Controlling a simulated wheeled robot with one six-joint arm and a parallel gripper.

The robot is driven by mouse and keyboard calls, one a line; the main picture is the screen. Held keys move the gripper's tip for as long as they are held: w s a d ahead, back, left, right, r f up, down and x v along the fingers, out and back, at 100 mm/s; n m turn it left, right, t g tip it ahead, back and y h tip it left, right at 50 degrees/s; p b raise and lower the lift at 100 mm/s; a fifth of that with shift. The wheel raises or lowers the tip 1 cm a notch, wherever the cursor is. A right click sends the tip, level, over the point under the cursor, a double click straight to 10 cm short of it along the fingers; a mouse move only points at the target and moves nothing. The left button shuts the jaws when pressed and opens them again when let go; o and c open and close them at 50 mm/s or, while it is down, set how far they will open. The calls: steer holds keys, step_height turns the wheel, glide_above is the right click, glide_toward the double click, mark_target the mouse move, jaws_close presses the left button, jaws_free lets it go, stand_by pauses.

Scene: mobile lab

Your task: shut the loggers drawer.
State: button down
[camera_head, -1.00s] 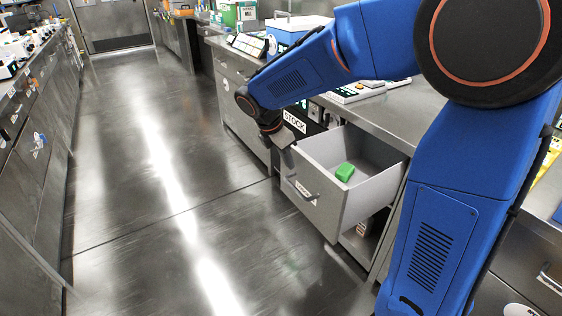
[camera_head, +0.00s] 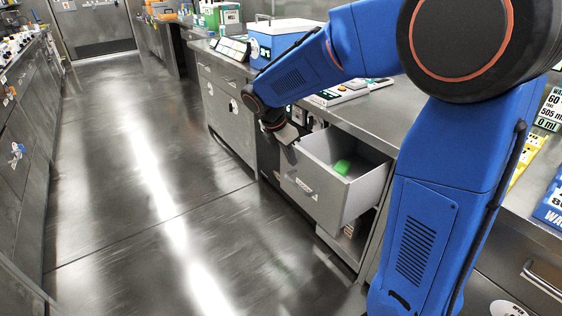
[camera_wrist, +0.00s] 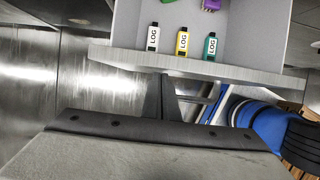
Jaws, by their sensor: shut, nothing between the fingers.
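The loggers drawer (camera_head: 322,197) stands partly open from the right-hand counter in the head view. In the wrist view, its pale front edge (camera_wrist: 250,76) crosses the upper picture. Inside lie a white logger (camera_wrist: 153,38), a yellow logger (camera_wrist: 183,42) and a teal logger (camera_wrist: 210,46), each marked LOG. A green block (camera_head: 342,167) also lies in the drawer. My gripper (camera_head: 286,134) is at the drawer front's upper far corner in the head view. Its fingers (camera_wrist: 168,98) are shut and empty, on the outer side of the front; I cannot tell whether they touch it.
A blue-and-white box (camera_head: 280,38) and a keypad device (camera_head: 345,90) stand on the right counter (camera_head: 405,100). Another bench (camera_head: 25,140) runs along the left. The steel floor (camera_head: 150,200) between them is clear.

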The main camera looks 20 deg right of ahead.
steer(key=w+d, duration=0.3)
steer(key=d, duration=0.6)
steer(key=w+d, duration=0.3)
steer(key=d, duration=0.6)
steer(key=shift+d, duration=0.35)
